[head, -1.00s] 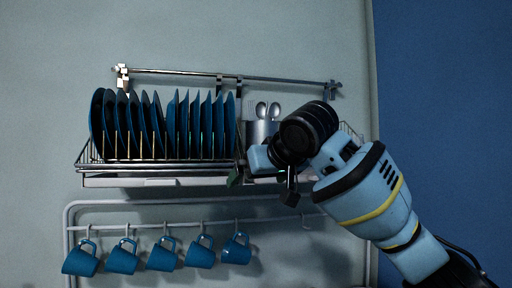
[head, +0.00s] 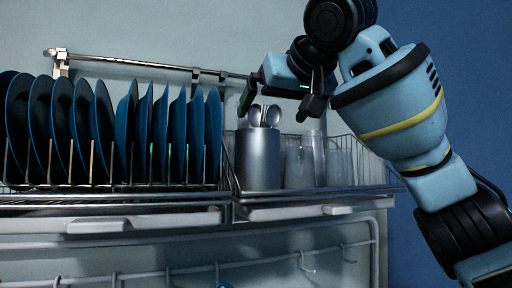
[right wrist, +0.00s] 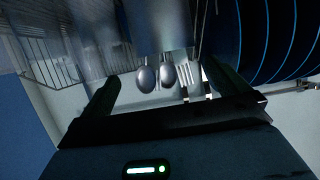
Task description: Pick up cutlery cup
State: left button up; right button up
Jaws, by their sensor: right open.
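The cutlery cup (head: 258,162) is a plain metal cylinder standing upright on the rack, just right of the plates. Two spoons (head: 264,115) stick out of its top. My right gripper (head: 279,100) is above the cup at spoon height, its fingers apart and empty. In the right wrist view, the cup (right wrist: 157,27) and its spoons (right wrist: 156,77) lie ahead, between the lines of the open fingers (right wrist: 160,92). I cannot tell how far the fingers are from the cup. My left gripper is not in view.
Several blue plates (head: 130,130) stand in the wire rack (head: 120,197) left of the cup. Clear glasses (head: 300,160) stand close on its right. A wall rail (head: 140,64) runs behind. Hooks (head: 216,270) hang below; the blue wall at right is clear.

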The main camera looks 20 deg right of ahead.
jog(key=shift+x, duration=3.95)
jog(key=shift+r, duration=0.15)
jog(key=shift+c, duration=0.8)
jog(key=c, duration=0.7)
